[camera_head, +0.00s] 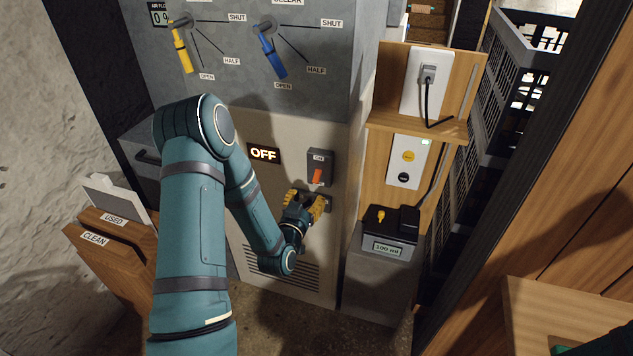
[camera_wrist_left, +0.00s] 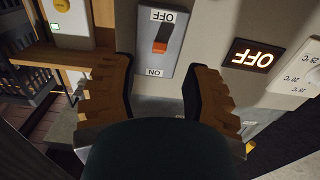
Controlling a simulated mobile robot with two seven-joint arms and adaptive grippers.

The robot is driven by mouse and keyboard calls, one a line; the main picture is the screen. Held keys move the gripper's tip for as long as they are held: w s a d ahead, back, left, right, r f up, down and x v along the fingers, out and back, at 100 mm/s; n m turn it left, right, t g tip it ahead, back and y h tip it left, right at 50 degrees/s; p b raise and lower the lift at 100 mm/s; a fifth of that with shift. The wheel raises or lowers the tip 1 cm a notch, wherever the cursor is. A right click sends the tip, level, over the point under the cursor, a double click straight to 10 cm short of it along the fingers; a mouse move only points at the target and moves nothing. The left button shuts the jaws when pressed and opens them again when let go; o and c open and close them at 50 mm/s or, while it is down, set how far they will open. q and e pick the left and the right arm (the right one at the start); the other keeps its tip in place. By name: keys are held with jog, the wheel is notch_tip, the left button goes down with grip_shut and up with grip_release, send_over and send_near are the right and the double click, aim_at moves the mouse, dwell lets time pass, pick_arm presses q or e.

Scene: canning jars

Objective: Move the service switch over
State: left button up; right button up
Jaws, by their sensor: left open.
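The service switch is an orange lever (camera_head: 317,176) on a grey plate marked ON at its top, on the front of the grey cabinet. In the left wrist view, which shows it upside down, the lever (camera_wrist_left: 161,37) leans toward the OFF label. A lit sign (camera_head: 263,154) beside it reads OFF; it also shows in the wrist view (camera_wrist_left: 252,57). My left gripper (camera_head: 305,201) is just below the switch, its orange-brown fingers spread and empty. In the wrist view the fingers (camera_wrist_left: 160,78) frame the plate's ON end, apart from the lever. My right gripper is not in view.
Yellow (camera_head: 181,47) and blue (camera_head: 270,52) handles sit on the panel above. To the right are a wooden board with a plugged socket (camera_head: 427,82), a two-button box (camera_head: 405,162) and a grey unit (camera_head: 386,240). Wooden bins marked USED and CLEAN (camera_head: 95,239) stand left.

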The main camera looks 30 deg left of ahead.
aim_at(315, 183)
pick_arm(q)
jog(key=x, duration=0.7)
jog(key=shift+w+a+b, duration=0.1)
jog(key=shift+w+b, duration=0.2)
jog(key=shift+w, duration=0.1)
grip_shut()
